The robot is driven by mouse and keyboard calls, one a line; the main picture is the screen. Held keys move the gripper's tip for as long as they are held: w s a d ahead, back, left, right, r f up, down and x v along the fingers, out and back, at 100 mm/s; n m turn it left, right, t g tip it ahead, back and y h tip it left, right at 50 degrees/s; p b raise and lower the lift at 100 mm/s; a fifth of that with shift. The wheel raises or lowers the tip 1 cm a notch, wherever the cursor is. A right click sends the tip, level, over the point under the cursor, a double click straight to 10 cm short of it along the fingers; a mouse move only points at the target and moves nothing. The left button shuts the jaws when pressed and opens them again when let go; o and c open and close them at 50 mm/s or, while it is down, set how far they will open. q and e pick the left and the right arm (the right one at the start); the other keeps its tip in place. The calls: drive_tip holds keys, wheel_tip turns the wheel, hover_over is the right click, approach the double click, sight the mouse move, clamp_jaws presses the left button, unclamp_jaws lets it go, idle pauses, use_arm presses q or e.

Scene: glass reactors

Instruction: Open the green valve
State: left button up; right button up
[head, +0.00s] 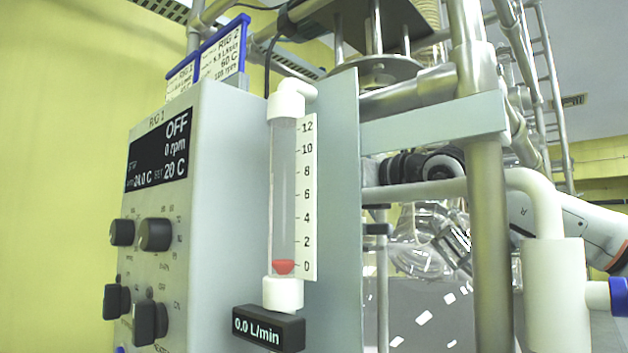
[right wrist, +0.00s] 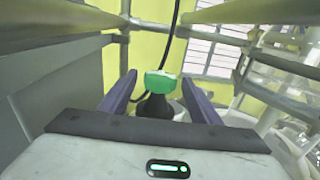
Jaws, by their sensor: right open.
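The green valve handle (right wrist: 162,84) shows in the right wrist view, on a dark stem or body that runs down toward the gripper. My right gripper (right wrist: 159,77) is open, with one dark finger to the left of the green handle and one to the right. Gaps show on both sides, so the fingers look apart from the handle. I cannot tell how far the handle lies in depth between them. In the head view the green valve is not visible. Part of my right arm (head: 580,222) comes in from the right behind the pipes. My left gripper is not in view.
A control box (head: 160,270) and a flow meter (head: 284,200) reading 0.0 L/min stand in front. A metal post (head: 488,230) and a white pipe with a blue handle (head: 618,296) stand at right. A black cable (right wrist: 172,45) runs above the green handle.

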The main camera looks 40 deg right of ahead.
drive_tip(key=shift+w, duration=1.05)
drive_tip(key=c, duration=1.1)
drive_tip(key=shift+o, duration=0.2)
drive_tip(key=shift+n+y, duration=0.3)
drive_tip(key=shift+y, duration=0.1)
drive_tip(key=shift+d+n+g+y, duration=0.1)
drive_tip(key=shift+n+g+y, duration=0.3)
drive_tip(key=shift+n+y, duration=1)
drive_tip(key=shift+n+g+y, duration=0.5)
drive_tip(key=shift+n+y, duration=0.1)
drive_tip(key=shift+y, duration=0.65)
drive_tip(key=shift+n+g+y, duration=0.5)
drive_tip(key=shift+n+y, duration=0.1)
drive_tip(key=shift+y, duration=0.65)
drive_tip(key=shift+n+y, duration=0.3)
drive_tip(key=shift+y, duration=0.1)
